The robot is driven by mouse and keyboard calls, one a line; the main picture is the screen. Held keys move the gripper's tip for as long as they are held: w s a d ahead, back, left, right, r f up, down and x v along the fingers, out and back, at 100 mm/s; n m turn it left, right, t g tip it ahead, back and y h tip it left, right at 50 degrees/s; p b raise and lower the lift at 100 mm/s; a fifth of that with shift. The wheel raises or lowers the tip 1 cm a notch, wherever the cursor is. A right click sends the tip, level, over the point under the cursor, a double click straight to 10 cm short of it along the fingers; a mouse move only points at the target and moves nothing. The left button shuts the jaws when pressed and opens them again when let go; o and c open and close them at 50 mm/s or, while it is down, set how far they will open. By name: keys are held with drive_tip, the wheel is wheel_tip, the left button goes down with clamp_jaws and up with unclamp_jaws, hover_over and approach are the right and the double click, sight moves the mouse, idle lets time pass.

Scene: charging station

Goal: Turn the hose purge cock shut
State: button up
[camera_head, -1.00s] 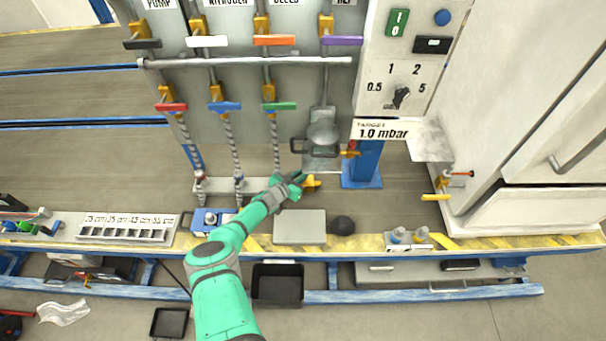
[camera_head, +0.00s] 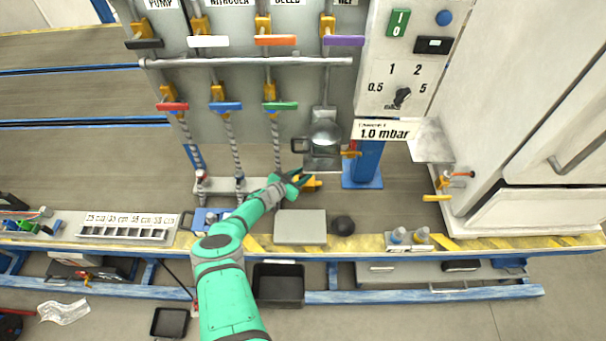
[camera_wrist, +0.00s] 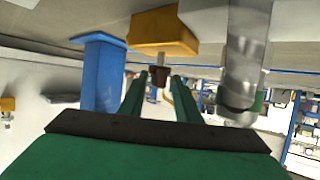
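My gripper (camera_head: 300,180) reaches up to a small yellow-orange fitting (camera_head: 314,184) below the glass vessel, near the blue post. In the wrist view my gripper (camera_wrist: 158,97) has its two green fingers apart with a visible gap. A yellow block (camera_wrist: 164,32) with a dark reddish-brown stub (camera_wrist: 158,76) below it lies ahead. The stub appears between the fingertips, seemingly beyond them; contact cannot be told. No readable label shows which fitting is the hose purge cock.
The blue post (camera_head: 366,162) also stands left of the fingers in the wrist view (camera_wrist: 102,75). A clear cylinder (camera_wrist: 245,62) with a green band is close on their right. The glass vessel (camera_head: 325,134) hangs above. A grey plate (camera_head: 300,227) and dark ball (camera_head: 342,225) lie in front.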

drive_tip(key=shift+s, duration=0.1)
drive_tip(key=shift+v, duration=0.75)
drive_tip(key=v, duration=0.9)
drive_tip(key=shift+f, duration=0.15)
drive_tip(key=shift+s, duration=0.2)
